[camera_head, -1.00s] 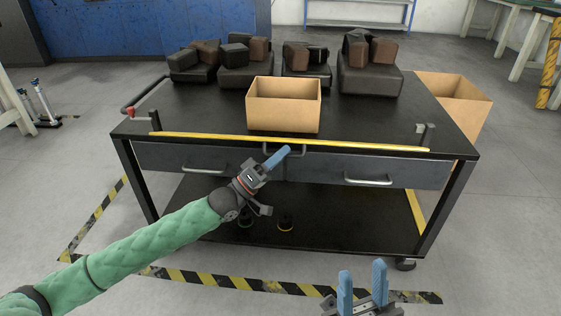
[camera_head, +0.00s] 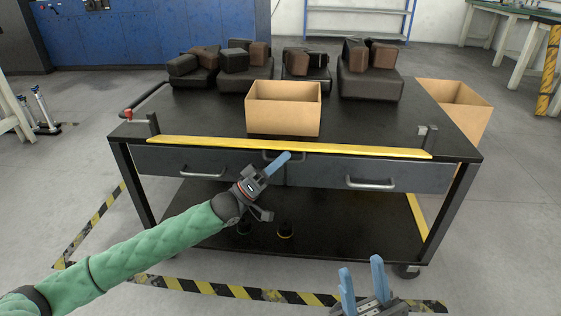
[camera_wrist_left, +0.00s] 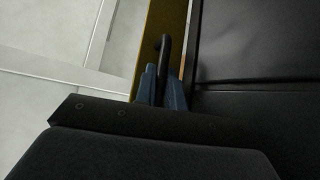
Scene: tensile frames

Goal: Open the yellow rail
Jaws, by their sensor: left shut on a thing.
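The yellow rail (camera_head: 200,143) runs along the front edge of the black cart top, between two upright end brackets. In the head view its yellow face shows as a narrow band. My left gripper (camera_head: 286,157) is at the rail's middle, shut on its dark handle. The handle (camera_wrist_left: 163,48) shows in the left wrist view between the blue fingers (camera_wrist_left: 160,84), with the yellow rail (camera_wrist_left: 152,28) behind it. The fingers partly hide the handle in the head view. My right gripper (camera_head: 362,282) is open and empty at the bottom, in front of the cart.
An open cardboard box (camera_head: 283,117) stands on the cart top (camera_head: 205,112) just behind the rail. Several dark and brown blocks sit at the back. Two drawers with handles, one at right (camera_head: 370,184), lie below the rail. Another cardboard box (camera_head: 452,100) stands beyond the cart's right side.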

